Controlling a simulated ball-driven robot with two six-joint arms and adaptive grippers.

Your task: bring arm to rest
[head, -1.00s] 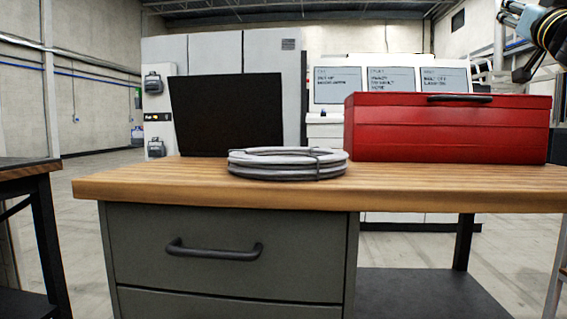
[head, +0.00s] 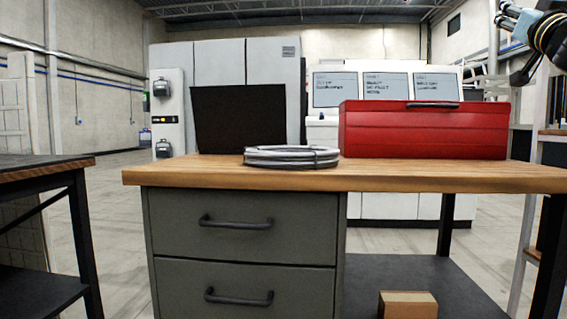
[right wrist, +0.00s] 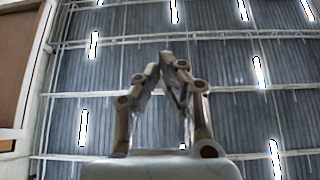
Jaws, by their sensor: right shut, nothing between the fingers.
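My right gripper (right wrist: 167,62) points up toward the ceiling in the right wrist view. Its two fingers meet at the tips, with nothing between them. In the head view the right arm and gripper (head: 522,70) show in part at the upper right corner, raised above and to the right of the red toolbox. The picture edge cuts off part of the arm. My left gripper is not in view.
A workbench (head: 200,177) with grey drawers holds a coiled grey cable (head: 292,156), a black panel (head: 238,118) and a closed red toolbox (head: 425,132). A cardboard box (head: 408,305) sits on the lower shelf. A dark table (head: 45,165) stands left, with floor between.

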